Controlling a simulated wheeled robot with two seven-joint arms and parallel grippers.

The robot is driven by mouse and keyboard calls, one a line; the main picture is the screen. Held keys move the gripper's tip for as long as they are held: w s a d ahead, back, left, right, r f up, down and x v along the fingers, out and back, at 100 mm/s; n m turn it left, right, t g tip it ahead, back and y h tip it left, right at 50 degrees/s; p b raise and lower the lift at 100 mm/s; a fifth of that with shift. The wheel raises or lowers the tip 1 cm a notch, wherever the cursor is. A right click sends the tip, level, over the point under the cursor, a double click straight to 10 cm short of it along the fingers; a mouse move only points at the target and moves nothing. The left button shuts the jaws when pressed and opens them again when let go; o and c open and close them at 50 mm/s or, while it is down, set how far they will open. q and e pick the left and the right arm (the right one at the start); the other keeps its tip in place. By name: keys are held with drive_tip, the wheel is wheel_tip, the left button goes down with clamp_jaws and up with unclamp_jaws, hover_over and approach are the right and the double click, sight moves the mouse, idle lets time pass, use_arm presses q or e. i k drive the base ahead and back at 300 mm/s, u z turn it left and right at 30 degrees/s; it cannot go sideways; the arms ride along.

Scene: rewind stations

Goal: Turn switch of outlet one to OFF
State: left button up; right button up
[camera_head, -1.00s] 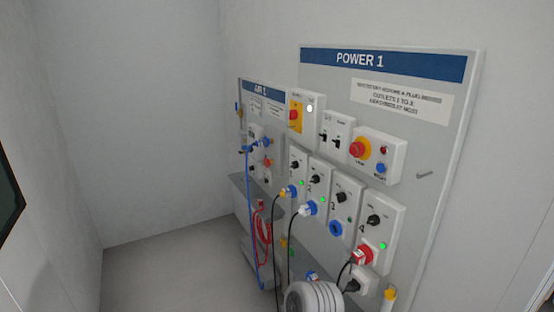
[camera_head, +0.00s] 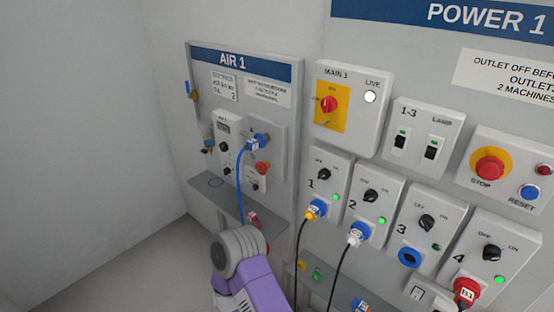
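Outlet one (camera_head: 329,160) is a white box marked 1 on the POWER 1 panel, left of outlet two. Its black rotary switch (camera_head: 324,173) sits between OFF and ON labels; I cannot tell exactly where it points. The green lamp (camera_head: 337,190) beside it is lit. A yellow and blue plug (camera_head: 315,209) with a black cable is in its socket. A purple and grey link of one of my arms rises at the bottom, below and left of outlet one. Neither gripper shows.
Outlets two (camera_head: 366,187), three (camera_head: 422,208) and four (camera_head: 482,233) run down to the right; two and four have plugs. MAIN 1 switch (camera_head: 328,104) is above outlet one. The AIR 1 panel (camera_head: 272,158), with a blue hose (camera_head: 240,180), is to the left.

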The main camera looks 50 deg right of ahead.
sight(324, 174)
drive_tip(key=i, duration=1.2)
drive_tip(key=z, duration=2.4)
drive_tip(key=k, duration=0.1)
drive_tip(key=u, duration=0.35)
